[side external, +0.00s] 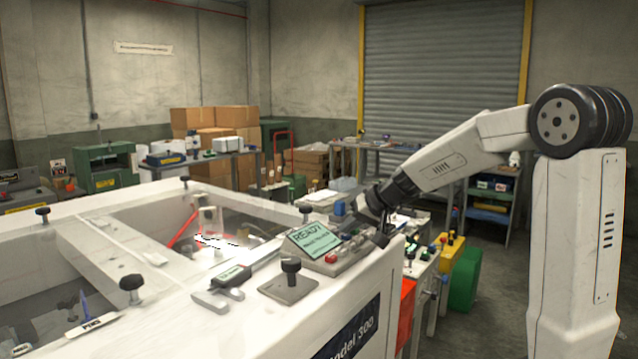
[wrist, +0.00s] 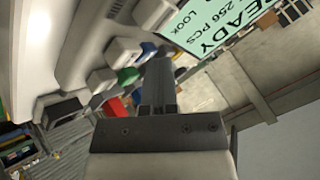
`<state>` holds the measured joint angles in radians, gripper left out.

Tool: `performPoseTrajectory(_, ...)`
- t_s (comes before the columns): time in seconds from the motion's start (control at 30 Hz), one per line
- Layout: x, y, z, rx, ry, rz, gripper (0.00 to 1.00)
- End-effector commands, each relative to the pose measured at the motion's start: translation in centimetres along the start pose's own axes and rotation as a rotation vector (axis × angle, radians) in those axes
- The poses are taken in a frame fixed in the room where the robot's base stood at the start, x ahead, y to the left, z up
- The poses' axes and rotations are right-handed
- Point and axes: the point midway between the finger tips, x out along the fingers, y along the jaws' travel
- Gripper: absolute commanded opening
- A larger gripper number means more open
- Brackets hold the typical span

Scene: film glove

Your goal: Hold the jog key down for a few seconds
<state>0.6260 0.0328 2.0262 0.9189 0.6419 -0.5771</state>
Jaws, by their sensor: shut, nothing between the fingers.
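The control panel (side external: 345,257) sits at the near right corner of the white machine, with small coloured keys beside a lit screen (side external: 312,239) reading READY. In the wrist view, the screen (wrist: 212,28) is at the top, and a green key (wrist: 128,75), a red key (wrist: 116,107) and a blue key (wrist: 149,47) lie left of my fingers. I cannot read which one is the jog key. My gripper (side external: 381,237) is shut and empty, pointing down at the panel's right end. In the wrist view its fingers (wrist: 158,66) overlap the key area; contact cannot be told.
A black knob on a plate (side external: 290,280) and a small dark handheld device (side external: 234,275) lie on the machine top left of the panel. The machine's open well (side external: 190,235) is farther left. A workbench with yellow and green boxes (side external: 452,255) stands behind on the right.

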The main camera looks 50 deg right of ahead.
Motion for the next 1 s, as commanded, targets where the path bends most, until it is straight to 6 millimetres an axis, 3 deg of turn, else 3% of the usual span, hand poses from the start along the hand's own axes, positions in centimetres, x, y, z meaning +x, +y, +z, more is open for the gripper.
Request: performPoseTrajectory(1.0, -1.2, -0.9, -0.8, 0.000, 0.000, 0.000, 0.00)
